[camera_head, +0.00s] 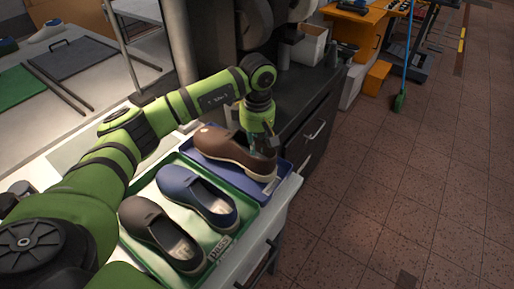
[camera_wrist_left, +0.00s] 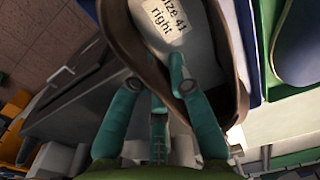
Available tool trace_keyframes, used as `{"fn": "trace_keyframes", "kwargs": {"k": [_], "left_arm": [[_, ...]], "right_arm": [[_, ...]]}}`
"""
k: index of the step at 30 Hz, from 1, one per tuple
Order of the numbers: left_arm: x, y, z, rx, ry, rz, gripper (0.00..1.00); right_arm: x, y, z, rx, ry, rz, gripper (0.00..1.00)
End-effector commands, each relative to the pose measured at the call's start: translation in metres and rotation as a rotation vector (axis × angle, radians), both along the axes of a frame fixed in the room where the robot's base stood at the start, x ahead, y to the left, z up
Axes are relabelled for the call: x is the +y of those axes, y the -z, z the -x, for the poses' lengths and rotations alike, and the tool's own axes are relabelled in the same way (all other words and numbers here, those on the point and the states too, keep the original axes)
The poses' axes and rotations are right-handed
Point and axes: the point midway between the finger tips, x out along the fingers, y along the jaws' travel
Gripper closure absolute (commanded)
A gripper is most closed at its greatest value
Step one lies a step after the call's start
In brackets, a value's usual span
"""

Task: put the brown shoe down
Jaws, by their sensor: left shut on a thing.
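The brown shoe (camera_head: 226,146) is at or just above the blue tray (camera_head: 262,186) at the far end of the table; I cannot tell whether it touches the tray. My left gripper (camera_head: 266,143) is at the shoe's heel end. In the left wrist view the gripper (camera_wrist_left: 165,85) is shut on the brown shoe (camera_wrist_left: 238,100), with fingers at its opening. A label inside reads "size 41 right" (camera_wrist_left: 170,20). My right gripper is not in view.
A green tray (camera_head: 146,189) next to the blue tray holds a blue shoe (camera_head: 197,196) and a dark brown shoe (camera_head: 158,230). A dark cabinet (camera_head: 318,128) stands behind. The tiled floor (camera_head: 400,200) at right is open.

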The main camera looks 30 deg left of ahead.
Motion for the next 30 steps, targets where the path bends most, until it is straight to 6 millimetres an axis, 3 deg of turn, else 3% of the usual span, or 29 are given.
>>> {"fn": "trace_keyframes", "kwargs": {"k": [6, 18, 19, 20, 21, 30], "left_arm": [[-0.001, 0.026, 0.001, 0.002, 0.000, 0.001, 1.00], [-0.001, 0.034, 0.000, 0.000, 0.001, -0.001, 1.00], [-0.001, 0.034, 0.000, 0.001, 0.001, 0.000, 0.73], [-0.001, 0.033, 0.000, 0.001, 0.001, 0.000, 0.61], [-0.001, 0.033, 0.001, 0.001, 0.001, 0.000, 0.57], [-0.001, 0.032, 0.000, 0.001, 0.000, 0.000, 0.57]], "right_arm": [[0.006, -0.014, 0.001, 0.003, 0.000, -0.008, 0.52], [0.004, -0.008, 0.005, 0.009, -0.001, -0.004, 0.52], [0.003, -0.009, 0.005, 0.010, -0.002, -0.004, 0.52], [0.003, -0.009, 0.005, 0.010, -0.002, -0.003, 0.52], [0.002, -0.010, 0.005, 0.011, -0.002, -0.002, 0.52], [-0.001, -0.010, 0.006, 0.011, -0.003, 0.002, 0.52]]}}
